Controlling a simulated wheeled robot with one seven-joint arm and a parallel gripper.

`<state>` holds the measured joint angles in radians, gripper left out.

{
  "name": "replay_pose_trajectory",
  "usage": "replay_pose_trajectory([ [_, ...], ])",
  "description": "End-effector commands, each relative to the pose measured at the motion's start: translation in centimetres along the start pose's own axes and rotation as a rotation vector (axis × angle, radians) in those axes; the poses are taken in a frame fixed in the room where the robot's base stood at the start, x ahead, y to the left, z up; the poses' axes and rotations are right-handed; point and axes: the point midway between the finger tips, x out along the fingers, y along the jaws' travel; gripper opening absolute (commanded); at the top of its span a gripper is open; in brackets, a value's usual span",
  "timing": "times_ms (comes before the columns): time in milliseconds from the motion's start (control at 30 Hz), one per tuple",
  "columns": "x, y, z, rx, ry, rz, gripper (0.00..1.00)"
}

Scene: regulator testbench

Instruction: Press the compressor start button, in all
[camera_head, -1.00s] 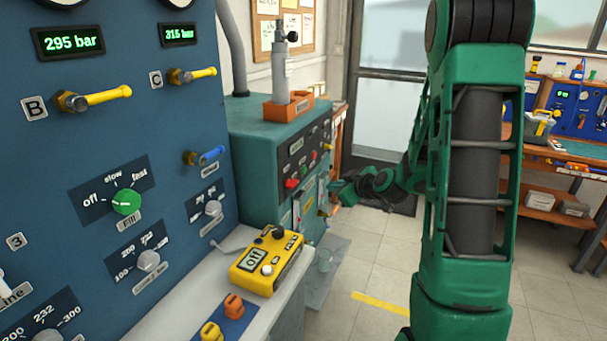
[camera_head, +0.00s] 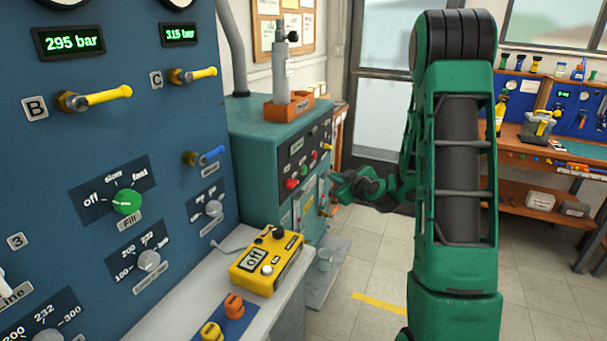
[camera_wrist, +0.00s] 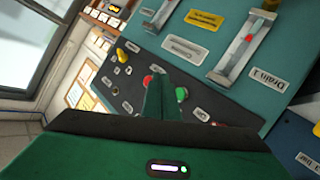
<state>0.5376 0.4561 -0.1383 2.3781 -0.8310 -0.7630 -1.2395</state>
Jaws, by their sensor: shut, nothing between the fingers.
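The compressor (camera_head: 262,140) is a teal cabinet with a dark sloping control panel, left of my gripper in the head view. On the panel, a green button (camera_wrist: 181,94) shows in the wrist view, just right of my fingers. A red button (camera_wrist: 149,80) shows on their left, partly covered by them. I cannot read which label marks start. My gripper (camera_wrist: 160,80) is shut and empty, its tip over the panel between these buttons; contact cannot be told. In the head view my gripper (camera_head: 334,180) is small, close to the panel's front.
A blue regulator panel (camera_head: 150,215) with valves and dials fills the left. A yellow handheld box (camera_head: 268,262) lies on the white bench below it. Floor is free in the middle.

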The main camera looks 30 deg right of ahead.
Motion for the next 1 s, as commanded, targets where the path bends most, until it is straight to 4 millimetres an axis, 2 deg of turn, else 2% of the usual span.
replay_pose_trajectory([
  [500, 4.1, -3.1, -3.1, -0.002, 0.002, -0.002, 0.0],
  [1000, 4.7, -3.4, -3.5, 0.0, 0.001, 0.001, 0.0],
])
